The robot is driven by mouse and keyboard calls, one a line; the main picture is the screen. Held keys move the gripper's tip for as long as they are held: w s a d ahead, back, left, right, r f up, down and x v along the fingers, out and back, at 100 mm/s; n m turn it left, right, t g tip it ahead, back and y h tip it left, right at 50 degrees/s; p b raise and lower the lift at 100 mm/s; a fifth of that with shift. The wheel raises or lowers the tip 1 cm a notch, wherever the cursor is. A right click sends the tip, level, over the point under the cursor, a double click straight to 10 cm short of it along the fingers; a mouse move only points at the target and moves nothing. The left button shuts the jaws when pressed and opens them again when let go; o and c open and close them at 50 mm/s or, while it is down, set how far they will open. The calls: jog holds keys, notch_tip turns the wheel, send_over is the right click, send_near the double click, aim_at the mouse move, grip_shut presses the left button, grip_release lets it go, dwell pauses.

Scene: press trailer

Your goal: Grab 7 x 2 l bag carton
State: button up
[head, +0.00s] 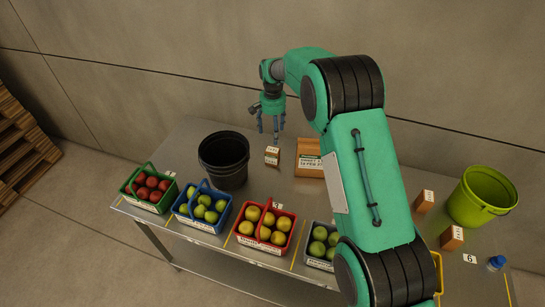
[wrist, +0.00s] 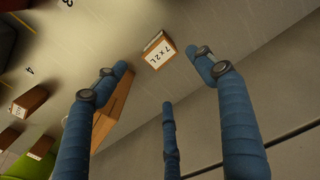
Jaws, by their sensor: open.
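The 7 x 2 l bag carton (head: 272,156) is a small brown box with a white label, standing on the metal table near its back edge. In the wrist view the carton (wrist: 158,52) shows its "7 x 2 L" label, lying beyond and between the fingertips. My gripper (head: 272,130) is just above the carton, with its blue fingers pointing down. In the wrist view the gripper (wrist: 160,75) has its fingers spread wide, with nothing between them. The fingers look apart from the carton.
A black bucket (head: 223,160) stands on the left. Several fruit baskets, such as a red one (head: 264,228), line the front edge. Small cartons (head: 424,201) and a green bucket (head: 481,197) are on the right. A wall is behind.

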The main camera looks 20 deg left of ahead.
aim_at(273, 149)
jog(key=shift+f, duration=0.1)
jog(key=shift+f, duration=4.2)
jog(key=shift+f, duration=2.6)
jog(key=shift+c, duration=0.6)
jog(key=c, duration=1.4)
jog(key=shift+r, duration=0.15)
